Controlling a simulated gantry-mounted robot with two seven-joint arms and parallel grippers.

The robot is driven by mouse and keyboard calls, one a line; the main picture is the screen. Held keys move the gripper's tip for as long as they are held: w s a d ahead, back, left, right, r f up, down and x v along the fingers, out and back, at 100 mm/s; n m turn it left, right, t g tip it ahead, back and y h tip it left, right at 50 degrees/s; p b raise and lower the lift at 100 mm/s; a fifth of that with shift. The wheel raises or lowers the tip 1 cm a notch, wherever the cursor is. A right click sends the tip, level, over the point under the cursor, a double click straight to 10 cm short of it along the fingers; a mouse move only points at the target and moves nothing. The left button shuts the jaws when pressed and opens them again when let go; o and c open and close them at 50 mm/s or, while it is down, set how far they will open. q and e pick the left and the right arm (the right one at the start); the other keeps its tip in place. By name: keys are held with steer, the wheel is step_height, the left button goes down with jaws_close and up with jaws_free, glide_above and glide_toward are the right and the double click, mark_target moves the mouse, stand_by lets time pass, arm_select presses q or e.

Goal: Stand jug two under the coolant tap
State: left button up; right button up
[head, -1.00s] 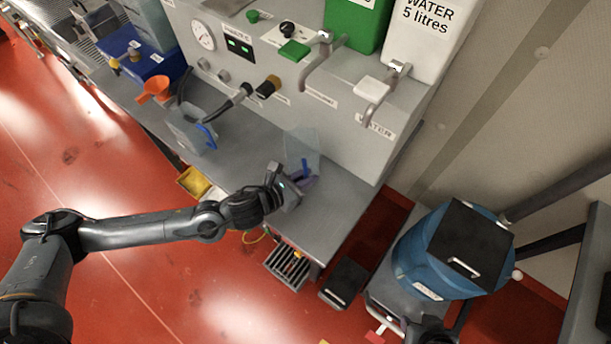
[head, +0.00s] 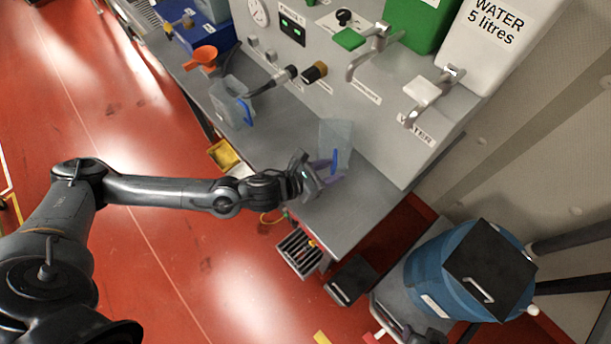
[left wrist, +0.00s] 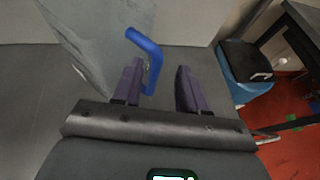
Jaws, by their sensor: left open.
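A clear jug (head: 335,138) with a blue handle stands on the grey bench, below the front of the tap panel. It also shows in the left wrist view (left wrist: 95,40), its blue handle (left wrist: 154,62) by the left-hand finger, in the gap between the fingers. My left gripper (head: 328,172) is open at this jug's handle side. Its purple fingers also show in the left wrist view (left wrist: 158,72). A second clear jug (head: 230,100) with a blue handle stands further left on the bench, near a hose nozzle. I cannot read any jug number. A grey tap (head: 365,58) comes out below the green container (head: 418,22).
A tap (head: 420,108) labelled water is right of the green container's tap. An orange funnel (head: 203,57) is at the bench's far left. A blue drum (head: 450,262) stands at right. The bench front right of my gripper (head: 355,215) is clear.

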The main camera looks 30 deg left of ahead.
arm_select(q)
steer(key=b+v, duration=0.1)
steer(key=v, duration=0.8)
steer(key=s+d+n, duration=0.2)
steer(key=d+n, duration=0.2)
steer(key=n, duration=0.5)
steer(key=s+a+f+n+g+y, duration=0.2)
steer(key=s+a+f+n+g, duration=0.1)
steer(key=n, duration=1.2)
steer(key=s+a+f+n+g+y, duration=0.3)
steer(key=s+f+n, duration=0.4)
steer(key=n, duration=0.8)
steer(key=shift+s+a+f+n+g+y, duration=0.25)
steer(key=shift+s+a+g, duration=0.3)
steer(key=shift+s+g, duration=0.65)
steer(key=shift+w, duration=0.1)
